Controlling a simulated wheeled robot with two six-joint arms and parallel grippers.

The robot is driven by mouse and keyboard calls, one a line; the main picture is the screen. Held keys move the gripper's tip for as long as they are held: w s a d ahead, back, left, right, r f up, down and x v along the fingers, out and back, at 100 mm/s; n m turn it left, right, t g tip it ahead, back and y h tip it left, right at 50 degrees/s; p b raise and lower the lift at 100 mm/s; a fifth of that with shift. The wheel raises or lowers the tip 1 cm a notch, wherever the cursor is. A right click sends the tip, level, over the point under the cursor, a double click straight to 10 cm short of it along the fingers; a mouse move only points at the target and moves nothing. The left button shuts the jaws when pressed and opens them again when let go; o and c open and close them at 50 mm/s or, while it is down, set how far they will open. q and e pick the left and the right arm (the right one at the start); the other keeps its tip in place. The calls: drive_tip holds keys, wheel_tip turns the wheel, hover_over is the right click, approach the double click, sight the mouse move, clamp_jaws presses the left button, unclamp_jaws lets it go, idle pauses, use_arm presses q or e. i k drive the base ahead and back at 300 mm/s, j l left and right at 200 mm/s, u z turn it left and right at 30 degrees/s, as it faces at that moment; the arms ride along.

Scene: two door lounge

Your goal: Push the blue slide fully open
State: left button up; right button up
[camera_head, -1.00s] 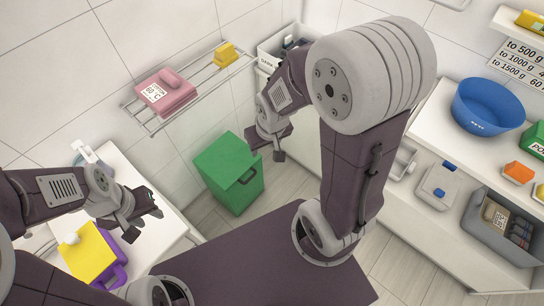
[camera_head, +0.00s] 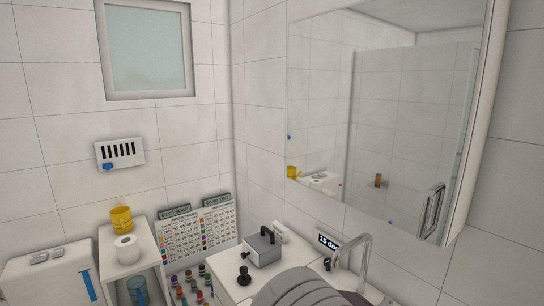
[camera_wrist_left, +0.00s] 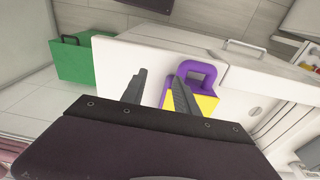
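A white wall vent (camera_head: 120,153) with several black slots hangs on the tiled wall at the left of the head view. A small blue slide (camera_head: 107,167) sits at the vent's lower left. My left gripper (camera_wrist_left: 160,88) shows only in the left wrist view. Its two fingers are apart with nothing held between them, above a white surface. It is not seen near the vent. My right gripper is out of view.
A yellow cup (camera_head: 121,218) and a paper roll (camera_head: 127,249) stand on a white shelf unit below the vent. A mirror cabinet (camera_head: 390,110) is on the right wall, above a tap (camera_head: 362,255). The wrist view shows a purple-and-yellow object (camera_wrist_left: 205,102) and a green box (camera_wrist_left: 75,60).

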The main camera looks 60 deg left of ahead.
sight(108, 167)
drive_tip(key=u, duration=3.05)
